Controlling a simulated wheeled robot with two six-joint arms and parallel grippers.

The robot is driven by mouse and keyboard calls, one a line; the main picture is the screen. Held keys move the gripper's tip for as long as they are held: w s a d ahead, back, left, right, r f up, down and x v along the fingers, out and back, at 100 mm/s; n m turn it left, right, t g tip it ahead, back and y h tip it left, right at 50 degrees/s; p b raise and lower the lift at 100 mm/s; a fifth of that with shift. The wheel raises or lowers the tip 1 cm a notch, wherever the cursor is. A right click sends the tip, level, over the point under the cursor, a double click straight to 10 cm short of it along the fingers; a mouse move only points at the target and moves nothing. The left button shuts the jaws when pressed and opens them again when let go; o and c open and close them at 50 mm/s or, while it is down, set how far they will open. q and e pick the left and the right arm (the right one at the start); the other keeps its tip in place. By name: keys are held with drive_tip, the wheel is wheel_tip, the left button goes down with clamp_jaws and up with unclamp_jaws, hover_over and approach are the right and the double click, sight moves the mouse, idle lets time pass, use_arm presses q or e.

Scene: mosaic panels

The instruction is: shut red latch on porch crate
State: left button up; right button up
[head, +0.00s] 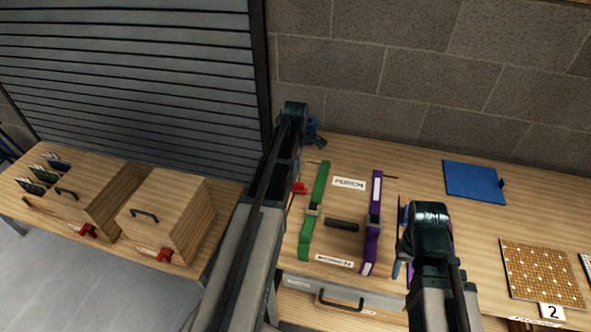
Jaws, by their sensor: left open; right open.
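A wooden crate lid with a dark handle (342,225) lies on the bench between a green strap (314,212) and a purple strap (373,225). A label (333,262) on its near side seems to read PORCH. A small red part (300,187), probably the latch, shows at the lid's far left, partly hidden by my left arm; I cannot tell its position. My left gripper (314,130) is beyond it, near the wall, open. My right gripper (402,240) is open, just right of the purple strap; its fingers are partly hidden.
Two wooden boxes (178,205) with handles and red latches (163,255) stand on a left bench, beside several dark clips (45,173). At right are a blue panel (474,181) and a dotted mosaic board (540,272). A drawer (338,298) is below the bench front.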

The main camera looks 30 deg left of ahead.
wheel_tip(320, 180, up, 8)
drive_tip(key=p, duration=0.7)
drive_tip(key=shift+r, duration=0.15)
drive_tip(key=shift+s, duration=0.1)
